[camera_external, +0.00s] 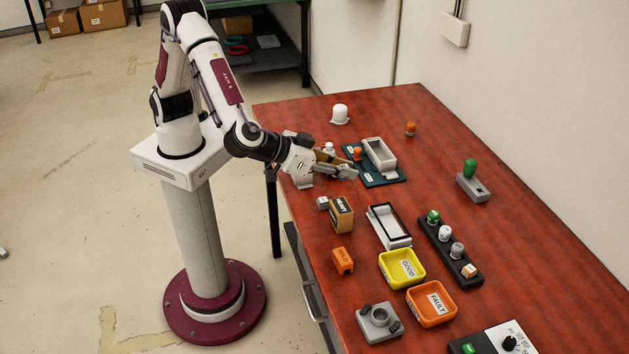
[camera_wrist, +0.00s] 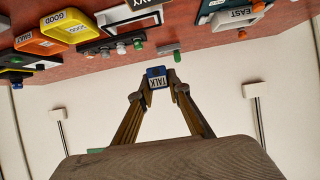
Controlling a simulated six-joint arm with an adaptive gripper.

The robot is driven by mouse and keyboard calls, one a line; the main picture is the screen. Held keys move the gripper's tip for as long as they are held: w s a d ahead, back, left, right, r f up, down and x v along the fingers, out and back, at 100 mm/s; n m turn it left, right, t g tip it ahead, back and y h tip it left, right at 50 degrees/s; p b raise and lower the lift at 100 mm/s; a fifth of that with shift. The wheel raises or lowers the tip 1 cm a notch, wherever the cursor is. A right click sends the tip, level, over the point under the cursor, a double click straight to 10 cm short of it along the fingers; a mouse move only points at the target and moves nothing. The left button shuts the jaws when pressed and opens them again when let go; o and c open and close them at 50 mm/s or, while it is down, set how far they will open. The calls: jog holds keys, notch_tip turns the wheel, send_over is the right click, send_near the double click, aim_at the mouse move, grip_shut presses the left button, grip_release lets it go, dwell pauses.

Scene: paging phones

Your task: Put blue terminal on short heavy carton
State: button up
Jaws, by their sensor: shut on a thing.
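The blue terminal (camera_wrist: 157,77), a small blue block with a white TALK label, is held between my gripper's fingertips in the wrist view (camera_wrist: 160,80). In the external view my gripper (camera_external: 352,172) is above the table's left side, near the dark mat, and the terminal cannot be made out there. The short heavy carton (camera_external: 341,215) is a small brown box with a black HEAVY label, standing on the table in front of my gripper, apart from it. Its label edge shows at the top of the wrist view (camera_wrist: 146,3).
Yellow GOOD (camera_external: 402,268) and orange FAULT (camera_external: 432,303) bins stand nearer. The right rear table is mostly clear.

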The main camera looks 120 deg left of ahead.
jog(key=shift+s+a+r, duration=0.1)
jog(key=shift+s+a, duration=0.2)
jog(key=shift+a, duration=0.05)
send_over(341, 205)
jog(key=shift+w+f, duration=0.1)
jog(key=shift+f, duration=3.1)
jog(key=shift+f, duration=1.85)
jog(key=shift+f, duration=0.1)
jog(key=o, duration=1)
jog(key=shift+c, duration=0.2)
